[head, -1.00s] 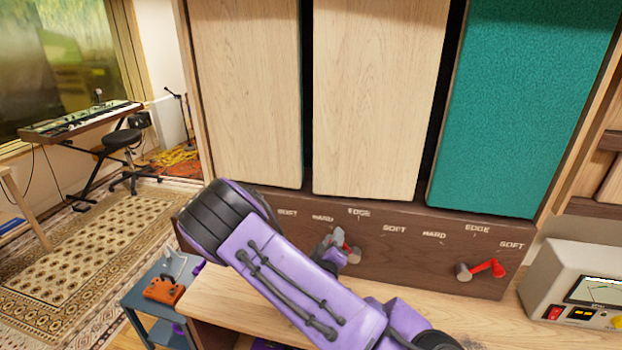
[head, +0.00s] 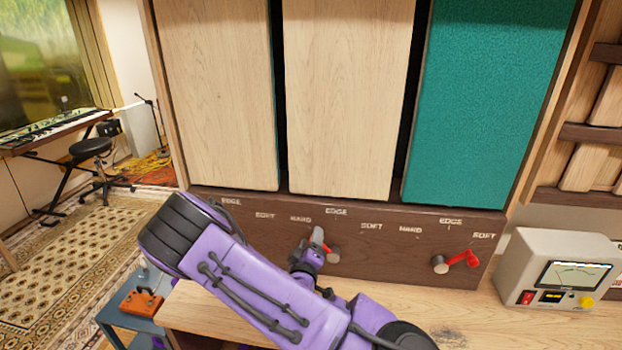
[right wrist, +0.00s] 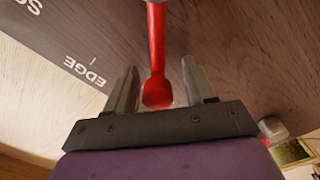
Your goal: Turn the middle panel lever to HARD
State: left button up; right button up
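The middle panel (head: 345,100) is bare light wood. Below it a brown board carries the labels HARD (head: 300,219), EDGE (head: 337,211) and SOFT (head: 371,226). The middle lever has a grey hub (head: 333,255) and a red handle (head: 326,248) pointing up-left from it, partly hidden by my right gripper (head: 314,246). In the right wrist view the red handle (right wrist: 157,60) runs between the two grey fingers of that gripper (right wrist: 157,88), with a gap on each side. The fingers are open around it. My left gripper is not in view.
The right panel (head: 485,100) is teal, with its red lever (head: 463,258) pointing right. A meter box (head: 560,270) stands on the wooden worktop (head: 450,320) at right. A blue side table (head: 130,312) with an orange object (head: 142,301) stands at lower left.

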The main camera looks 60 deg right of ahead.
jog(key=shift+a+f, duration=0.1)
jog(key=shift+a, duration=0.25)
jog(key=b+v, duration=0.2)
jog(key=v, duration=0.7)
jog(key=shift+s+a, duration=0.2)
jog(key=shift+a, duration=0.2)
